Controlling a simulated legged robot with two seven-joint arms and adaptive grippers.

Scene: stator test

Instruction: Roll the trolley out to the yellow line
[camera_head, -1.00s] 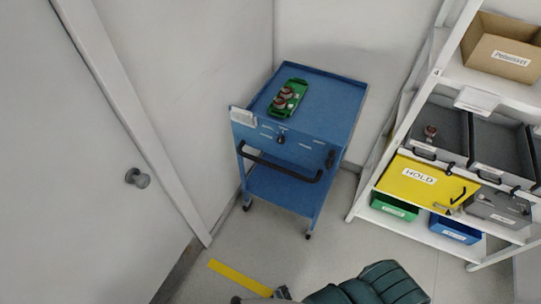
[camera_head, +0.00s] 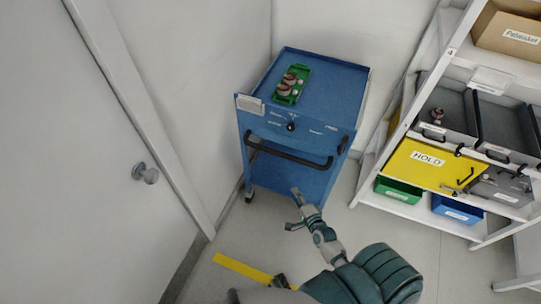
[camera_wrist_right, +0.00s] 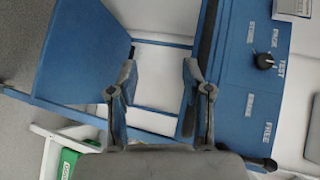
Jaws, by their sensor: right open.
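The blue trolley (camera_head: 340,95) stands in the corner against the back wall, with a black handle bar (camera_head: 290,155) across its front. A green tray (camera_head: 291,84) with brownish round parts sits on its top. The yellow line (camera_head: 242,268) is on the floor in front of the trolley, partly hidden by my arm. My right gripper (camera_head: 297,209) is open and empty, in front of the trolley and below the handle in the picture. In the right wrist view, the open fingers (camera_wrist_right: 157,78) face the trolley's blue shelf (camera_wrist_right: 82,50) and front panel (camera_wrist_right: 245,95).
A white shelf rack (camera_head: 367,188) with grey bins, a yellow HOLD panel (camera_head: 420,163), a green bin (camera_head: 398,191) and a blue bin (camera_head: 457,209) stands close on the right. A door with a round knob (camera_head: 145,173) is on the left. Floor before the trolley is clear.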

